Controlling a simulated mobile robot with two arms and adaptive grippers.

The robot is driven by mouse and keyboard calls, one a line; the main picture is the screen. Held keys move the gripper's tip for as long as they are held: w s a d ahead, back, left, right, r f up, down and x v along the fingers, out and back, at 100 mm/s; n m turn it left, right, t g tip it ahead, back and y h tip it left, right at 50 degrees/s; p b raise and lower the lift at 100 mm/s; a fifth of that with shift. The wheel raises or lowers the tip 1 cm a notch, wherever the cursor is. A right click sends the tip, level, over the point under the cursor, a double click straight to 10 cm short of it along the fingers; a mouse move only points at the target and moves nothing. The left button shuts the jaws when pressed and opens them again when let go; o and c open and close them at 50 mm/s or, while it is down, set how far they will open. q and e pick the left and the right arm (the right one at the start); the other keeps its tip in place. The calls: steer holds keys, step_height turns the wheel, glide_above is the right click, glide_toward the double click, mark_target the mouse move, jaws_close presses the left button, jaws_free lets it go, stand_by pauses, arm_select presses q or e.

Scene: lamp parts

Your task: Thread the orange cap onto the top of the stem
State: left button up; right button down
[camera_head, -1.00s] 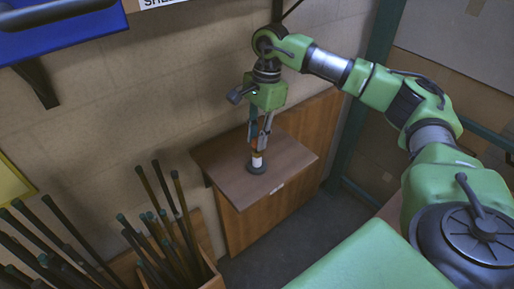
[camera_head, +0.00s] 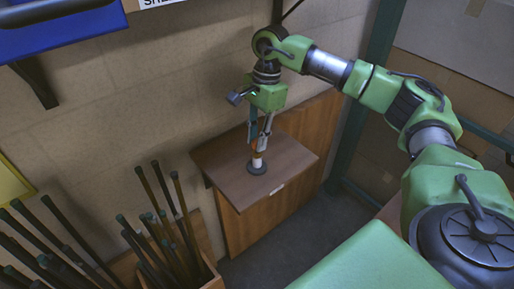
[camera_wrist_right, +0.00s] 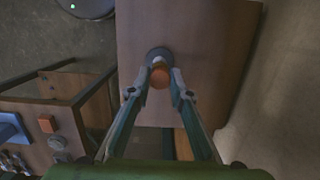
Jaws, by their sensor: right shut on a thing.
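The stem (camera_head: 257,161) is short and whitish and stands upright on a round dark base on a small brown wooden table. My right gripper (camera_head: 258,148) points down over the stem, with its fingers shut on the orange cap. In the right wrist view the orange cap (camera_wrist_right: 159,77) sits between the fingertips, over the round dark base (camera_wrist_right: 158,55). The cap is at the stem's top; I cannot tell how far it is threaded on. The fingers partly hide the cap in the head view. My left gripper is not in view.
The wooden table top (camera_head: 290,157) is otherwise bare. A wooden box (camera_head: 208,270) of several dark rods stands at the lower left. A blue shelf bin (camera_head: 60,28) is on the wall at the upper left. A dark green post (camera_head: 372,70) stands behind my right arm.

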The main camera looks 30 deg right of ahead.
steer(key=shift+s+f, duration=0.15)
steer(key=shift+f, duration=0.05)
stand_by(0.6)
steer(key=shift+f+m, duration=0.1)
steer(key=shift+m, duration=0.2)
steer(key=m+b, duration=0.1)
steer(key=m, duration=0.2)
steer(key=shift+s+m+t, duration=0.1)
steer(key=shift+m+t, duration=0.2)
steer(key=shift+a+f+m, duration=0.1)
steer(key=shift+m, duration=1.2)
steer(key=shift+f+m, duration=0.1)
steer(key=shift+m, duration=0.6)
steer(key=m+t+b, duration=0.1)
steer(key=m, duration=0.3)
steer(key=shift+m+h, duration=0.3)
steer(key=shift+h, duration=0.1)
steer(key=shift+m, duration=0.4)
